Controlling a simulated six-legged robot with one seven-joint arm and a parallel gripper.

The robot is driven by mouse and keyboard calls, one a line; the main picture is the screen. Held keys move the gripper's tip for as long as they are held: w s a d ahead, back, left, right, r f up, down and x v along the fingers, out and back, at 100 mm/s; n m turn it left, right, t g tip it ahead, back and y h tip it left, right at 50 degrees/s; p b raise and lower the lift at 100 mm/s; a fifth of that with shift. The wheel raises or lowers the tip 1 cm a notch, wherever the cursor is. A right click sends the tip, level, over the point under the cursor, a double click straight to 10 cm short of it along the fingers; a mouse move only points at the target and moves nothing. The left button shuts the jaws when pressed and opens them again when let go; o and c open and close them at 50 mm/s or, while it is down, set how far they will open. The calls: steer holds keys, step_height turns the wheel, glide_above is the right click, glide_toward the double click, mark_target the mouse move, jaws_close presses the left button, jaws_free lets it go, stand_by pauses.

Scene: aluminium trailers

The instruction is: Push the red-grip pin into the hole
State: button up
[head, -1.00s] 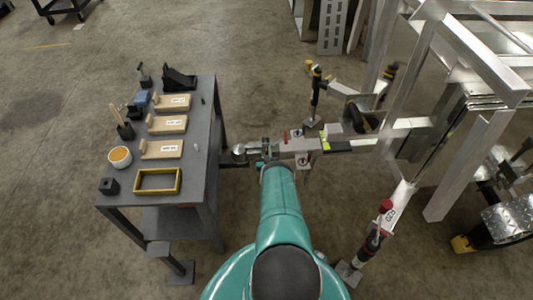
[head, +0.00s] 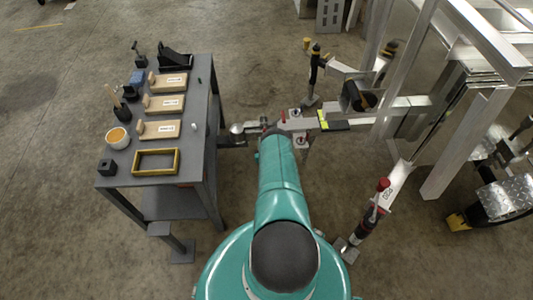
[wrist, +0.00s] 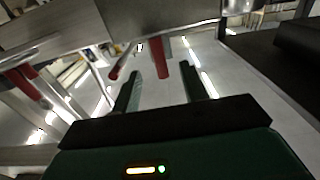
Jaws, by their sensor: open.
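In the wrist view my gripper (wrist: 160,66) is open, its two dark fingers reaching forward. A red grip (wrist: 159,58) shows between the fingers, apart from both of them as far as I can tell. It hangs below a grey metal beam (wrist: 165,18). A second red part (wrist: 123,62) slants just left of it, near the left finger. The pin's shaft and the hole are not clearly visible. In the head view small red parts (head: 297,113) sit on the grey bracket at the end of my arm. My gripper is too small and covered to read there.
An aluminium trailer frame (head: 408,75) stands at the right. A red-topped clamp post (head: 378,200) stands front right. Floor between table and trailer is partly open.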

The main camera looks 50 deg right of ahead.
steer(key=v, duration=0.7)
stand_by(0.4)
